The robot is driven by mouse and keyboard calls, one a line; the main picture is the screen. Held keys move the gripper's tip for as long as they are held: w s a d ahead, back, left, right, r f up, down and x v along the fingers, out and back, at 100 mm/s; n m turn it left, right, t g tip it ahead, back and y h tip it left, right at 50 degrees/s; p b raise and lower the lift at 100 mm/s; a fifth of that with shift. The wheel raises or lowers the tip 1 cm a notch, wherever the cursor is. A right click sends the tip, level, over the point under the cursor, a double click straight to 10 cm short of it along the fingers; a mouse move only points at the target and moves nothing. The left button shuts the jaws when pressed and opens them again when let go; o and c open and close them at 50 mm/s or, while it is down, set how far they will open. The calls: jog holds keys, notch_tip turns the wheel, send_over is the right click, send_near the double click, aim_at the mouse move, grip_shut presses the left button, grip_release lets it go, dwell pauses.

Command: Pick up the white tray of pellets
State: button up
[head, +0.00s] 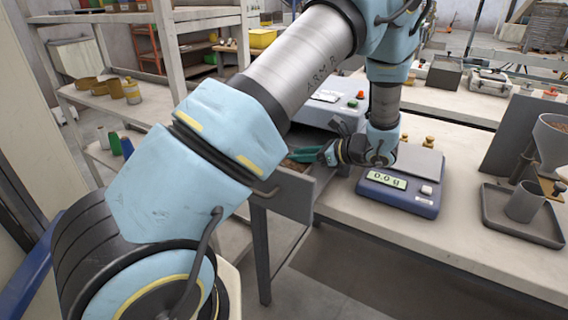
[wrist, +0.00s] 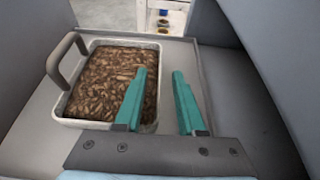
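The white tray (wrist: 82,123), full of brown pellets (wrist: 105,80), sits on a grey surface between grey side walls in the wrist view. A grey handle (wrist: 62,62) stands up at its left side. My gripper (wrist: 159,72) has two teal fingers, apart with nothing between them but the tray's right wall below or between. The left finger is over the pellets and the right finger is outside the tray, over bare grey surface. Whether they touch the wall I cannot tell. In the head view, my gripper (head: 303,155) reaches into the grey bay, and the tray is mostly hidden there.
A scale (head: 403,186) reading 0.0 g stands on the bench right of my gripper. A grey tray (head: 520,222) with a cup (head: 525,201) is farther right. Grey walls stand close on both sides of the white tray. A grey panel (head: 283,192) fronts the bay.

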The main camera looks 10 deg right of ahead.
jog(key=shift+w+a+f, duration=0.2)
jog(key=shift+w+a, duration=0.1)
jog(key=shift+a, duration=0.05)
grip_shut()
dwell(1.2)
